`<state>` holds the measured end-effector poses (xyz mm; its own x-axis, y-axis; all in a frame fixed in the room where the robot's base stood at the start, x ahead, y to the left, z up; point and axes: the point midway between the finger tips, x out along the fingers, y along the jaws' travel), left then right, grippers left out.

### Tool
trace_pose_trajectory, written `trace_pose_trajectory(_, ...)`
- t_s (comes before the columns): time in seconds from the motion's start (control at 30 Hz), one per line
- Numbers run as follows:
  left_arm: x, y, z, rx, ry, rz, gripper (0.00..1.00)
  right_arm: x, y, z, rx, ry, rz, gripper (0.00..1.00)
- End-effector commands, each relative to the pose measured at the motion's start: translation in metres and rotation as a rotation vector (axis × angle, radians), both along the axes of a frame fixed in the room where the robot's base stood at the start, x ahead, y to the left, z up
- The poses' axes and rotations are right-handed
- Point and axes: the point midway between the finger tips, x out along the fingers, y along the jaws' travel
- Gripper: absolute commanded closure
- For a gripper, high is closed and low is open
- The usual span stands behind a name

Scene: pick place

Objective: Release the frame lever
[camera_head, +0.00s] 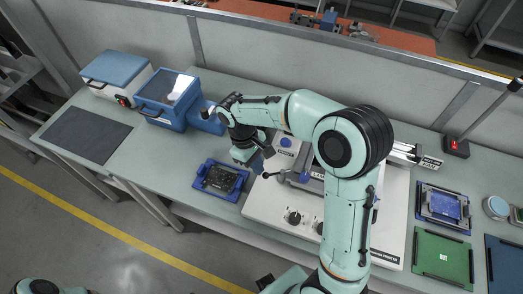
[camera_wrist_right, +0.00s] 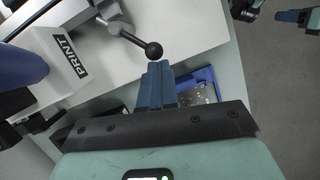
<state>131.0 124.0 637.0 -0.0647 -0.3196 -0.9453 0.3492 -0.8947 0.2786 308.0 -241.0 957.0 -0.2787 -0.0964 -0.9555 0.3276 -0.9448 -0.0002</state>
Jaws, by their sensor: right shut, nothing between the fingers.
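The frame lever, a grey rod with a black ball knob (camera_wrist_right: 153,50), sticks out from the white printer in the right wrist view. It also shows in the head view as a short lever (camera_head: 281,176) on the left of the white printer (camera_head: 262,205). My right gripper (camera_wrist_right: 158,68) has its blue fingers shut and empty, with the tips just below the knob in the picture. I cannot tell whether they touch it. In the head view the right gripper (camera_head: 263,158) is partly hidden by its own arm. Blue fingertips, apparently my left gripper (camera_wrist_right: 288,16), show at the wrist view's upper right.
A blue tray with a dark board (camera_head: 221,180) lies left of the printer. Blue boxes (camera_head: 165,97) stand at the back left beside a dark mat (camera_head: 88,135). Right of the printer are a green board (camera_head: 443,258) and a blue fixture (camera_head: 442,207).

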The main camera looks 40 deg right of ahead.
Motion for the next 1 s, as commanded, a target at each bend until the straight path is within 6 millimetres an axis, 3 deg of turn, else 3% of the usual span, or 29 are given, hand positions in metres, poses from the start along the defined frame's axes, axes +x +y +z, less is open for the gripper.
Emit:
trace_pose_trajectory(0.67,-0.010,0.000,-0.015,0.000,0.012,0.000,0.57,-0.045,0.013,-0.001,-0.001,0.002,0.621,1.00)
trace_pose_trajectory(1.0,-0.009,0.000,-0.014,0.000,0.010,0.000,0.57,-0.044,0.011,0.000,-0.001,0.002,0.622,1.00)
